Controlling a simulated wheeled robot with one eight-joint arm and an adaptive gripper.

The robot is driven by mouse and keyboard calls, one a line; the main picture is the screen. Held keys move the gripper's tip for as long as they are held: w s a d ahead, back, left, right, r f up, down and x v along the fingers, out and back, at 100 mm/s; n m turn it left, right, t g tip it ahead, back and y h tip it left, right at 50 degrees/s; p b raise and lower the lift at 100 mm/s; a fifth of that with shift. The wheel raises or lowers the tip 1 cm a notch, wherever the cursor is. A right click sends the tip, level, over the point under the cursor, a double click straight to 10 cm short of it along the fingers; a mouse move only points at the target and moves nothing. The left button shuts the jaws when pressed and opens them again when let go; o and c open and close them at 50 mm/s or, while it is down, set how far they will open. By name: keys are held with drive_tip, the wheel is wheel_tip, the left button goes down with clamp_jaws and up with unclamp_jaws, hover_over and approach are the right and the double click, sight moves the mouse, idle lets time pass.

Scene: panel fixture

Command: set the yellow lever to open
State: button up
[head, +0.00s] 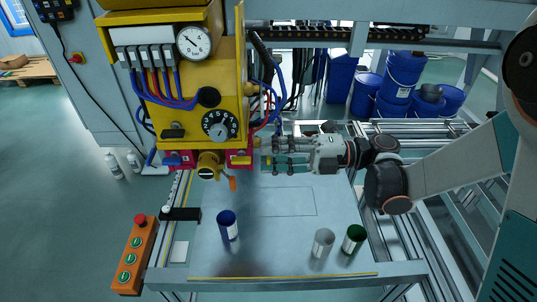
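The yellow panel fixture (185,80) stands at the upper left. A yellow round valve part (208,166) sticks out low on its front, with a short orange-tipped handle (232,184) hanging down to its right. I cannot tell for certain which part is the yellow lever, or its setting. My gripper (270,153) reaches in from the right, just right of the fixture's lower edge. Its fingers point left and look spread apart, with nothing clearly held. I see a gap between it and the orange-tipped handle.
A pressure gauge (194,42) and a numbered dial (219,126) sit on the fixture. A blue can (228,226), a grey can (322,244) and a green can (354,239) stand on the table (275,258). An orange button box (133,258) is at left. The table's middle is clear.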

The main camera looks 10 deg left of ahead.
drive_tip(key=v, duration=1.1)
drive_tip(key=shift+w+a, duration=0.1)
